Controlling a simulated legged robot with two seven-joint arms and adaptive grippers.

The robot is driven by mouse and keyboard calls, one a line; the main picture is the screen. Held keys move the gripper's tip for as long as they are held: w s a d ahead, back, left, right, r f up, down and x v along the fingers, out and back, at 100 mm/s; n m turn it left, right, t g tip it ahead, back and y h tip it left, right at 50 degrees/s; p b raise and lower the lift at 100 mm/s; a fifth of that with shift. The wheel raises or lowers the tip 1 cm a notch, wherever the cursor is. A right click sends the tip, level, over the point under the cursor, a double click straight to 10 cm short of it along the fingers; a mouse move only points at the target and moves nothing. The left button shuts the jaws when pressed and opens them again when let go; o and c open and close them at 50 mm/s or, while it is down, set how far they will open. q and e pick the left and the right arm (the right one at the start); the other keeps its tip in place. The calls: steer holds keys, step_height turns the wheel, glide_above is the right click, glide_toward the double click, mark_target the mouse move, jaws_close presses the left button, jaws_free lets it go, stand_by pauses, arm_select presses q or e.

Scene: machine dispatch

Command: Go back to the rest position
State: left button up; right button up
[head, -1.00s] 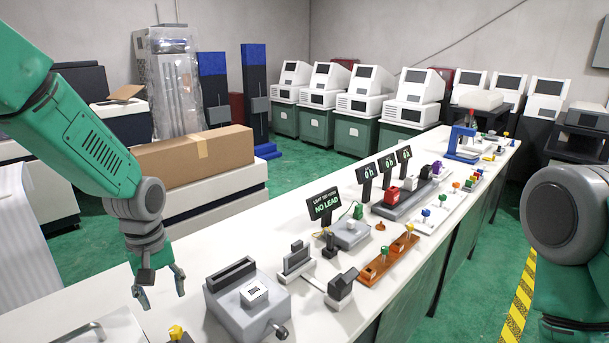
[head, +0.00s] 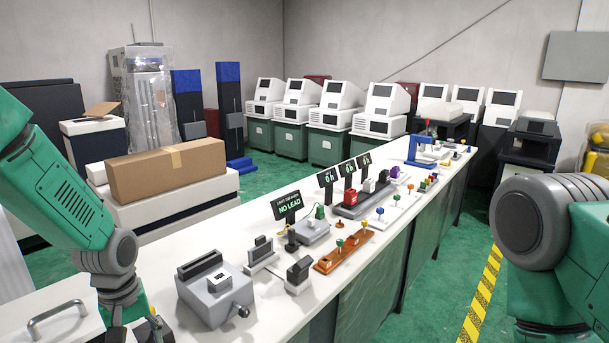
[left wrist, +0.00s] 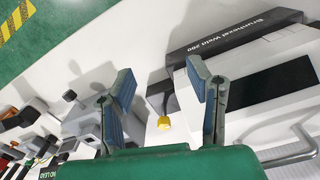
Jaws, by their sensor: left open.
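My left gripper (left wrist: 160,95) is open in the left wrist view, with two blue-padded fingers spread apart and nothing between the tips. It is over the white bench, beside a white machine (left wrist: 255,100) with a dark label strip. A small yellow knob (left wrist: 164,123) shows beyond the gap between the fingers. In the head view the left arm comes down at the lower left, and its gripper is partly cut off by the bottom edge. My right arm shows at the right edge of the head view; its gripper is out of sight.
The white bench (head: 260,275) carries a grey vise-like fixture (head: 213,290), a NO LEAD display (head: 287,207), an orange tray (head: 343,250) and a blue stand (head: 421,148). A metal handle (head: 57,316) rises at the lower left. Green floor (head: 420,280) is clear right of the bench.

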arm_select(q)
steer(key=s+d+f+m, duration=0.3)
steer(key=s+d+f, duration=0.1)
steer(key=s+f, duration=1.05)
steer(key=s+a+f+m, duration=0.1)
steer(key=s+m, duration=0.1)
steer(key=s, duration=0.6)
steer(key=s+a+f+m, duration=0.1)
steer(key=s+f+m, duration=0.1)
steer(key=s, duration=0.5)
step_height(320, 180, down, 12)
steer(key=w+d+b, duration=0.2)
steer(key=b, duration=1)
steer(key=shift+r+m+t+b, duration=0.15)
steer(key=shift+m+t+b, duration=0.15)
steer(key=shift+m+b, duration=0.1)
arm_select(e)
step_height(320, 180, down, 13)
steer(key=d, duration=0.1)
steer(key=shift+w, duration=0.1)
